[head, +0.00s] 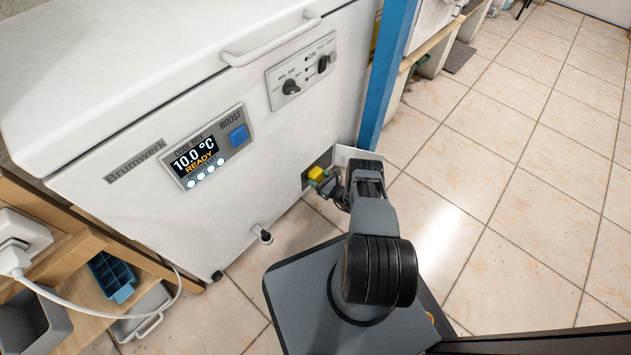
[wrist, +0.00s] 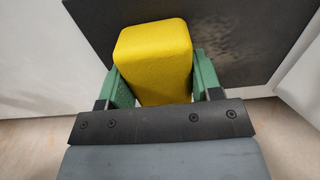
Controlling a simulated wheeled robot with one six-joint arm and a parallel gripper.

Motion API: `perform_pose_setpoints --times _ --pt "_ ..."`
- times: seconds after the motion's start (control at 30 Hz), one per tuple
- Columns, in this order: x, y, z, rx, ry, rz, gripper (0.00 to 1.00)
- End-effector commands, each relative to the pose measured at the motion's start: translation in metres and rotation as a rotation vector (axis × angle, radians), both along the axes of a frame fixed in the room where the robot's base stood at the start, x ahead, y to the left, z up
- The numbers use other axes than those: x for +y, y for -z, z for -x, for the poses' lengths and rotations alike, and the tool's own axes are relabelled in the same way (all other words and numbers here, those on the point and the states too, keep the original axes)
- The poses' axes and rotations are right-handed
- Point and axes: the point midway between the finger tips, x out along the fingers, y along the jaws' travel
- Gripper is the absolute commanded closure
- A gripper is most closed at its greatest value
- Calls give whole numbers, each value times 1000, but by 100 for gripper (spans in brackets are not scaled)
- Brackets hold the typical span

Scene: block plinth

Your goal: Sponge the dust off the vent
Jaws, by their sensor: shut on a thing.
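A yellow sponge (wrist: 155,55) is held between the green fingers of my gripper (wrist: 153,88) in the wrist view. The sponge also shows in the head view (head: 316,174), low on the front of the white chest freezer. My gripper (head: 322,182) is shut on it there. The dark vent (wrist: 225,45) lies just beyond the sponge, and its edge shows in the head view (head: 308,181). My arm and the sponge hide part of the vent. I cannot tell whether the sponge touches it.
The white freezer (head: 100,100) carries a display panel (head: 208,147) and a knob panel (head: 300,72). A drain spout (head: 262,234) sticks out low on its front. A blue post (head: 388,75) stands at its right end. The tiled floor (head: 520,190) to the right is clear.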

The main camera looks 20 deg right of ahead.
Motion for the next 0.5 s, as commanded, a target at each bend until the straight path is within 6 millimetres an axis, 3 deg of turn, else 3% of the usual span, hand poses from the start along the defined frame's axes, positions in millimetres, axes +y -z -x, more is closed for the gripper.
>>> perform_pose_setpoints --times 0.2,0.5 --pt "-20 2 -8 -4 3 1 60" --pt "-29 1 -12 -2 1 1 60"
